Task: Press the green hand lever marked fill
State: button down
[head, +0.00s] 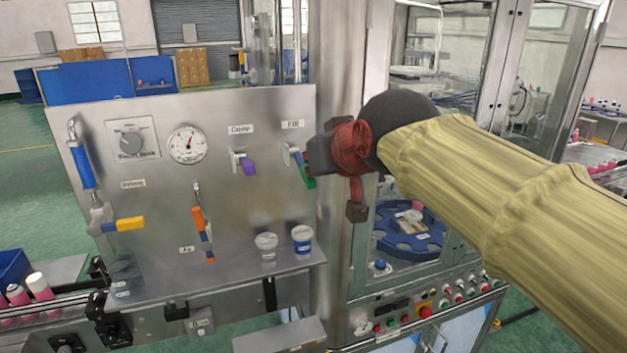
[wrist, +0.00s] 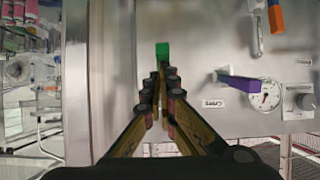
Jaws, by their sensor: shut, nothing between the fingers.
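The green hand lever (head: 308,178) hangs from a mount under the "Fill" label (head: 292,124), near the right edge of the upright metal panel. Its green end also shows in the wrist view (wrist: 162,49), just beyond my fingertips. My gripper (wrist: 160,72) is shut and empty, with its fingers pointing at the lever. In the head view my gripper (head: 318,156) is at the panel's right edge, beside the lever and partly over it. I cannot tell whether the fingers touch the lever.
The metal panel (head: 150,190) also carries a purple lever (head: 248,167), a round gauge (head: 188,145), an orange lever (head: 198,219) and a yellow lever (head: 130,224). Two small tubs, one blue-and-white (head: 302,240), stand on the ledge below. A glazed machine cabinet stands to the right.

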jog(key=shift+f+b, duration=1)
jog(key=shift+b, duration=0.15)
jog(key=shift+f, duration=0.1)
